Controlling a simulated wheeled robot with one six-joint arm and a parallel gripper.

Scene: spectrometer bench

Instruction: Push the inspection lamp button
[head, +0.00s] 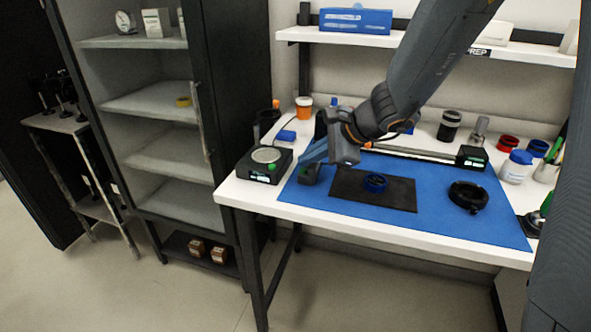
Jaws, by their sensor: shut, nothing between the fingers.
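My gripper (312,158) is shut and empty. It reaches down and left over the left part of the blue mat (470,222). Just below its tips is a small dark box (308,174) with a green spot on top; it looks like the inspection lamp's base with its button, but I cannot be sure. I cannot tell whether the tips touch it. A dark upright part (320,124) shows behind the gripper and is mostly hidden by it.
A black balance (264,166) with a round pan stands close on the left. An open cabinet (160,150) stands at left.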

